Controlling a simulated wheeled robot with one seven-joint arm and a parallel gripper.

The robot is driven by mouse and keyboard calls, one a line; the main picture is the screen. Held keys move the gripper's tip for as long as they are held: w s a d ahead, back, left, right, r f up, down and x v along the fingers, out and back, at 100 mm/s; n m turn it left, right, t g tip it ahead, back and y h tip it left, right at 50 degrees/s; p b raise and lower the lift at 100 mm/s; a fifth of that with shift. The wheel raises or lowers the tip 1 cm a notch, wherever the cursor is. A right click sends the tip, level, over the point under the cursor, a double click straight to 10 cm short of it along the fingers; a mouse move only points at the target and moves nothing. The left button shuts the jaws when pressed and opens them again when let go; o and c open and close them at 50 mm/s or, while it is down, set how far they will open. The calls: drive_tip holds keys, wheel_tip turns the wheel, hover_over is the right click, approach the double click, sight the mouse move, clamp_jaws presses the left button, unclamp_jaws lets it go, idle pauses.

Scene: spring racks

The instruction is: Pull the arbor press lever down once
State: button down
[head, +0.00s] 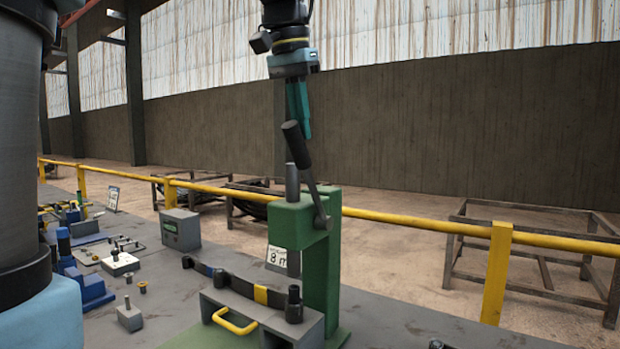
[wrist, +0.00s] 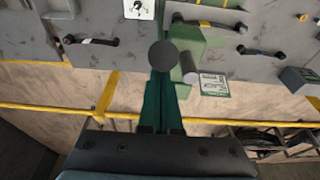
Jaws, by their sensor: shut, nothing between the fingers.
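The green arbor press (head: 321,270) stands on the grey bench, right of centre in the head view. Its lever (head: 307,170) points up and slightly left from the pivot, with a thick black grip (head: 296,145) at the top. The grey ram (head: 292,182) sticks up beside it. My gripper (head: 304,138) points down with teal fingers shut and empty, right by the top of the grip. In the wrist view the round end of the grip (wrist: 162,57) covers the tips of my fingers (wrist: 163,95). I cannot tell whether they touch.
A fixture with a yellow handle (head: 235,322) sits in front of the press. A grey box (head: 180,230) and blue tools (head: 84,280) stand to the left. A yellow rail (head: 430,222) runs behind the bench. The air above the bench right of the press is free.

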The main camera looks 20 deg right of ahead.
sight(286, 132)
drive_tip(key=shift+s+a+f+b, duration=0.7)
drive_tip(key=shift+a+f, duration=0.05)
drive_tip(key=shift+a, duration=0.1)
drive_tip(key=shift+f, duration=0.1)
drive_tip(key=shift+s+a+f+b, duration=0.35)
drive_tip(key=shift+f+b, duration=0.15)
drive_tip(key=shift+b, duration=0.1)
drive_tip(key=shift+s+a+f+b, duration=0.2)
drive_tip(key=shift+a+f+b, duration=0.15)
drive_tip(key=shift+f+b, duration=0.15)
drive_tip(key=shift+s+a+f+b, duration=0.45)
drive_tip(key=shift+a+b, duration=0.1)
drive_tip(key=shift+b, duration=0.1)
drive_tip(key=shift+f, duration=0.1)
drive_tip(key=shift+s+a+f+b, duration=0.25)
drive_tip(key=shift+a+f+b, duration=0.05)
drive_tip(key=shift+f+b, duration=0.3)
drive_tip(key=shift+s+a+f+b, duration=0.2)
drive_tip(key=shift+a+f+b, duration=0.05)
drive_tip(key=shift+f+b, duration=0.35)
drive_tip(key=shift+s+a+f+b, duration=0.25)
drive_tip(key=shift+a+f+b, duration=0.05)
drive_tip(key=shift+f+b, duration=0.3)
